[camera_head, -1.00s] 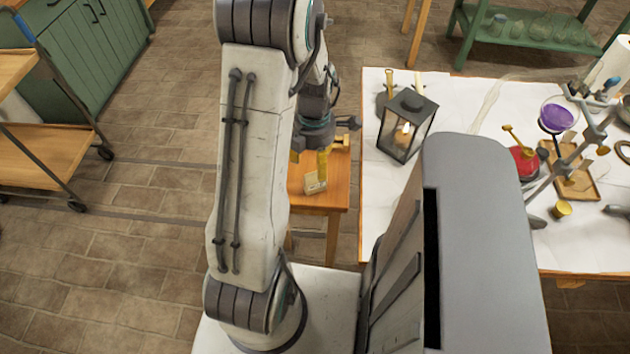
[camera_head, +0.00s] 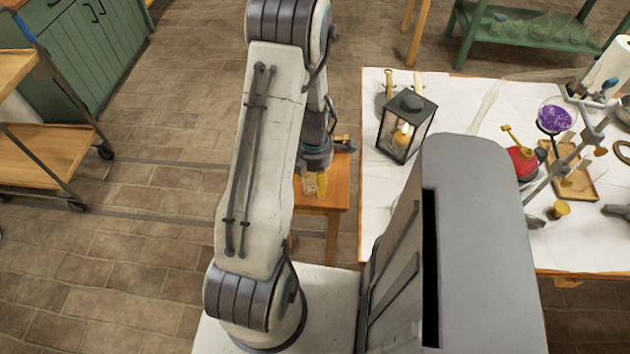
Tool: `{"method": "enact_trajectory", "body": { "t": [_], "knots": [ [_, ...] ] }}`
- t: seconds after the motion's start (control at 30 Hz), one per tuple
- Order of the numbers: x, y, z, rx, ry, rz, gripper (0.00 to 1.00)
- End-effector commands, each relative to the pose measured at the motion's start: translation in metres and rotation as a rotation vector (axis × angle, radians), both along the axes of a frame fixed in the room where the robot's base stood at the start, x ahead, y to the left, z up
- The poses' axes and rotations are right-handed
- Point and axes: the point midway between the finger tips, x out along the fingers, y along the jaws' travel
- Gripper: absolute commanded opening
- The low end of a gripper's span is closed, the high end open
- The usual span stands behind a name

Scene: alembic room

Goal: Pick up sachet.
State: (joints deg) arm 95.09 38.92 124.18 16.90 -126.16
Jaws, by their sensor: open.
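The sachet (camera_head: 310,186), a small cream packet, is on the small orange wooden stool (camera_head: 335,197) beside the white-covered table. My gripper (camera_head: 317,182) points down over the stool right at the sachet, with a yellow finger just to the right of it. The fingers are open. My gripper and arm hide part of the sachet, and I cannot tell whether a finger touches it.
The white-topped table (camera_head: 375,215) stands close on the stool's right, with a black lantern (camera_head: 406,127) near its left edge. A wooden-shelved trolley (camera_head: 50,150) is at the left. Open floor (camera_head: 150,240) lies between.

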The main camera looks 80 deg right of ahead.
Motion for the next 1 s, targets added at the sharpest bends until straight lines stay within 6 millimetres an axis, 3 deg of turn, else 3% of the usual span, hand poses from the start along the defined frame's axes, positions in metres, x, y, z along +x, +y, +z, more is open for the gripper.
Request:
{"method": "enact_trajectory", "body": {
  "t": [0.2, 0.8, 1.0],
  "knots": [
    [-0.0001, 0.0001, -0.0001, 0.0, 0.0, 0.0, 0.65],
    [-0.0001, -0.0001, 0.0001, 0.0, 0.0, 0.0, 0.12],
    [0.0, -0.0001, 0.0001, 0.0, 0.0, 0.0, 0.09]
  ]
}}
